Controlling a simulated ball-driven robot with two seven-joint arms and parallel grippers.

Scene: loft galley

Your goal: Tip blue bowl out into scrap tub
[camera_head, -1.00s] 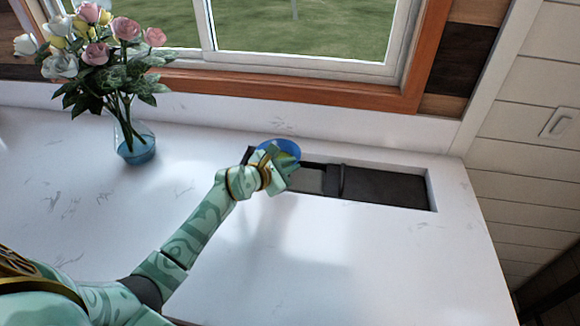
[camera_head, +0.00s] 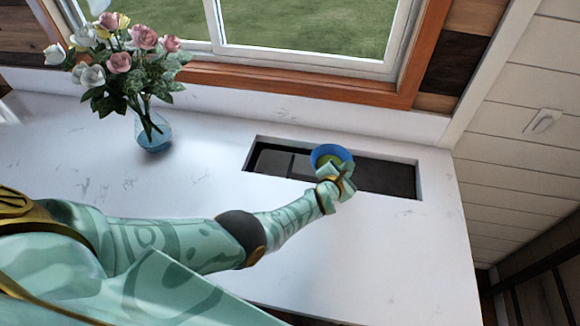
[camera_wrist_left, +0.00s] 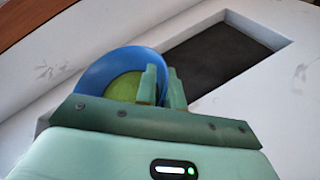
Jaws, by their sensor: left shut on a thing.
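The blue bowl (camera_head: 323,151) is held over the dark recess in the worktop, and it also shows in the wrist view (camera_wrist_left: 91,82). Something yellow-green (camera_wrist_left: 124,88) shows inside the bowl. My left gripper (camera_wrist_left: 166,86) is shut on the bowl's near side, and in the head view the left gripper (camera_head: 338,174) partly hides the bowl. The bowl's open side shows to the head camera; its exact tilt is hard to tell. No scrap tub can be made out with certainty; the recess (camera_head: 385,177) is dark inside. My right gripper is not in view.
A glass vase (camera_head: 153,133) of pink and white roses stands on the white worktop (camera_head: 100,175) to the left. A window with a wooden frame (camera_head: 290,83) runs behind the recess. The worktop between vase and recess is clear.

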